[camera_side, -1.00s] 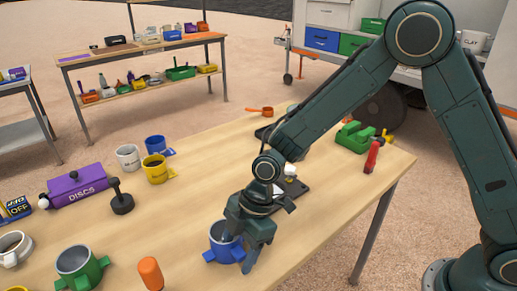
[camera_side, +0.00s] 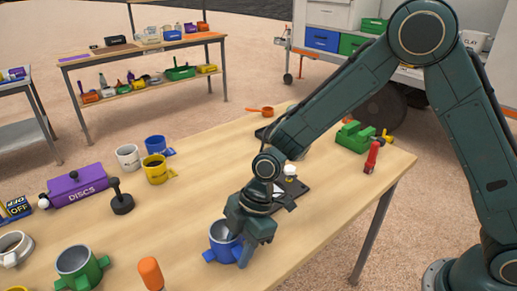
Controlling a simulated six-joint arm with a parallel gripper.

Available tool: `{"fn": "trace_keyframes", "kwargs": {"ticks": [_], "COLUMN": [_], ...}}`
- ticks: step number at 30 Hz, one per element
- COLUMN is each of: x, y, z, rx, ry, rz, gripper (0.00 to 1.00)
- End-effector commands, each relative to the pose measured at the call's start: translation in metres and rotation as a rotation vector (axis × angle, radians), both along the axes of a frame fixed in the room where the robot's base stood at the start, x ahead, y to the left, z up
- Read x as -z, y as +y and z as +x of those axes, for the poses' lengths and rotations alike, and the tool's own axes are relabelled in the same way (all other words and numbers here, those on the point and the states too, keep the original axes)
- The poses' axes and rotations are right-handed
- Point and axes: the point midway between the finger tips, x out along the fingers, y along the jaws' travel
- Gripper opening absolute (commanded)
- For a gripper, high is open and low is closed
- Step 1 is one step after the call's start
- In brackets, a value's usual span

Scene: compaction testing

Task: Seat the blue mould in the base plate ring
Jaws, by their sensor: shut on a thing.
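The blue mould (camera_side: 222,246), a short open cup with a grey inside and lugs at its foot, stands upright at the table's front. My gripper (camera_side: 236,249) points down at its right side and is shut on its wall, one finger inside the cup and one outside. The mould appears to rest on the wood. A dark flat plate (camera_side: 291,192) lies behind my gripper and is partly hidden by it. I cannot make out a ring on it.
A green mould (camera_side: 77,265), orange-handled tool (camera_side: 150,273), yellow mould (camera_side: 156,169), another blue cup (camera_side: 155,145) and purple DISCS box (camera_side: 77,186) stand to the left. A red tool (camera_side: 371,157) and green block (camera_side: 354,137) stand at right. The table's front edge is close.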

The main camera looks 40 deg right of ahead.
Motion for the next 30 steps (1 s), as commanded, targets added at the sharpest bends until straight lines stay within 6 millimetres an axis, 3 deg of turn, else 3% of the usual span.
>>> {"fn": "trace_keyframes", "kwargs": {"ticks": [8, 24, 30], "x": [-0.029, -0.141, -0.174], "y": [0.000, 0.000, 0.000], "z": [0.001, 0.001, 0.001], "rx": [0.000, 0.000, 0.000], "ry": [-0.008, -0.009, -0.006], "rz": [0.004, 0.005, 0.003], "gripper": [0.00, 0.00, 0.00]}}
